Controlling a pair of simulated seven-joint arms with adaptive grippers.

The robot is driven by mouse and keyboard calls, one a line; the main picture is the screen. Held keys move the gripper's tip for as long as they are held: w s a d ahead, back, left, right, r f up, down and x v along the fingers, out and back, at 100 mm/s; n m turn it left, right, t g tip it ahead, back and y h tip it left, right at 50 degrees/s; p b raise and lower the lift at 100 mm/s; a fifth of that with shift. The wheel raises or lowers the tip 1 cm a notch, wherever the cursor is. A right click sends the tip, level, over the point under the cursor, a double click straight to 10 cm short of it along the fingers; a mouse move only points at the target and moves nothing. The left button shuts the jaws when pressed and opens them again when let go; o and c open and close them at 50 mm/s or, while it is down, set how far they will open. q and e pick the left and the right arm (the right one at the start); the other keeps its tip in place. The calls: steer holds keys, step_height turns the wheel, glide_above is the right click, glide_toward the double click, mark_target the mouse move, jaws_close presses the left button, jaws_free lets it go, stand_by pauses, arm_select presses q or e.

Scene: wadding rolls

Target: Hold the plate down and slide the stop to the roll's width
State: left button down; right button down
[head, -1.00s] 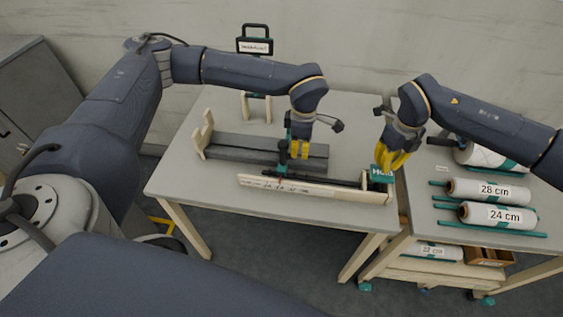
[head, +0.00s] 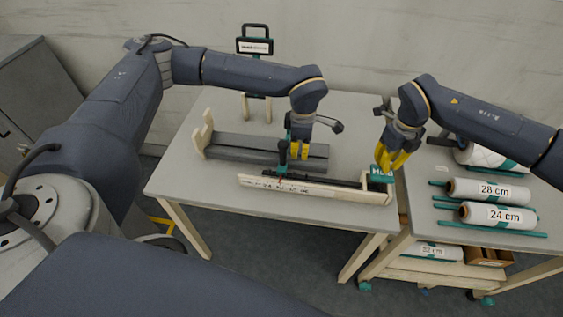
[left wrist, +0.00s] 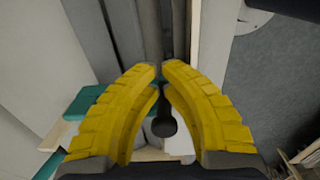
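The grey plate with a teal, partly covered label (head: 380,174) is at the right end of the long fixture (head: 318,187). My right gripper (head: 388,168) points down with its yellow fingertips at this label; their gap and exact contact are unclear. The stop, a teal piece with a dark upright knob (head: 283,152), is on the fixture's rail. My left gripper (head: 298,156) is just right of the knob. In the left wrist view its yellow fingers (left wrist: 161,68) nearly meet at the tips, with the round knob (left wrist: 164,126) showing between them. Whether they grip its stem is unclear.
Rolls marked 28 cm (head: 490,190) and 24 cm (head: 497,215) lie on the right-hand table. A grey trough with a wooden end (head: 230,147) lies behind the fixture. The table's left front is clear.

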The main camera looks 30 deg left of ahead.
mark_target(281, 143)
steer(key=shift+f, duration=2.6)
arm_select(q)
steer(key=shift+s+a, duration=0.35)
steer(key=shift+a, duration=0.6)
steer(key=shift+s+a, duration=0.35)
steer(key=shift+a, duration=0.6)
steer(key=shift+s+a, duration=0.35)
steer(key=shift+a, duration=0.6)
steer(key=shift+w+d, duration=0.1)
steer(key=shift+d, duration=0.05)
stand_by(0.3)
steer(key=shift+w+d, duration=0.2)
steer(key=shift+d, duration=0.35)
steer(key=shift+w+d, duration=0.15)
steer(key=shift+d, duration=0.35)
arm_select(e)
steer(key=shift+r, duration=4.05)
